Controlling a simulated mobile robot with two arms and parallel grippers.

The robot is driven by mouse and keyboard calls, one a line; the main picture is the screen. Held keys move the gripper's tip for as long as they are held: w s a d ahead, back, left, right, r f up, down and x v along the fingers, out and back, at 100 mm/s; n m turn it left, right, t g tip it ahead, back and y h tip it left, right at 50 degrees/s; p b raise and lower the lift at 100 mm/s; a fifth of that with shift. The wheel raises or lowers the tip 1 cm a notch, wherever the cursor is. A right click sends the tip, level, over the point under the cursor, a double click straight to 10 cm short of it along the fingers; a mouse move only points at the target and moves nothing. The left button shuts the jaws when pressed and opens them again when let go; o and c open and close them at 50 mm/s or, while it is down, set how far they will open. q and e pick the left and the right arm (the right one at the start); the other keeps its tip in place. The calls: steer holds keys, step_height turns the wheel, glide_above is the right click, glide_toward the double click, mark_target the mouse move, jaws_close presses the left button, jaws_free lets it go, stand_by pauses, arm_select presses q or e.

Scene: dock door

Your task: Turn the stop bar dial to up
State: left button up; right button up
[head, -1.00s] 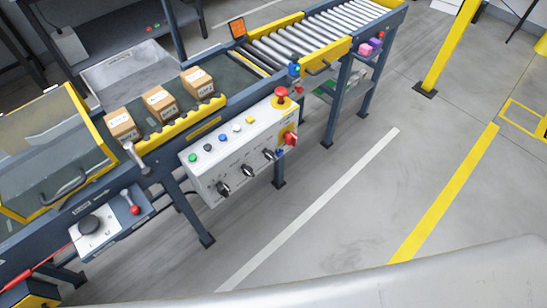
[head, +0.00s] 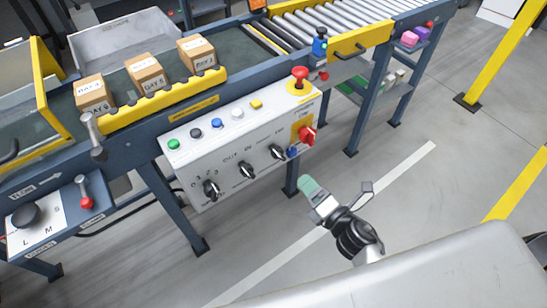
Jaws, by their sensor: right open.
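The white control panel (head: 225,137) on the conveyor's front carries three black dials in a row: a left dial (head: 211,190), a middle dial (head: 246,170) and a right dial (head: 278,152). Their small labels are too blurred to tell surely which one is the stop bar dial. My right gripper (head: 337,191) is open and empty, in front of and below the panel's right end, apart from the dials. One finger has a green pad. My left gripper is not in view.
A red rotary switch (head: 307,135) and a red mushroom button (head: 299,75) sit at the panel's right end. Several coloured buttons line its top. Cardboard boxes (head: 146,73) stand on the belt. A selector plate (head: 36,219) is at lower left. The floor right of the panel is clear.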

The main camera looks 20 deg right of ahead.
mark_target(284, 157)
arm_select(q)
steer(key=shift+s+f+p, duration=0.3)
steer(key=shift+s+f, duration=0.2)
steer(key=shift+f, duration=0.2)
arm_select(e)
steer(key=shift+n, duration=0.6)
steer(key=x, duration=0.3)
steer(key=r+x, duration=0.1)
steer(key=x, duration=0.3)
steer(key=r+x, duration=0.1)
steer(key=x, duration=0.3)
steer(key=shift+a, duration=0.35)
steer(key=c, duration=0.9)
steer(key=shift+c, duration=0.2)
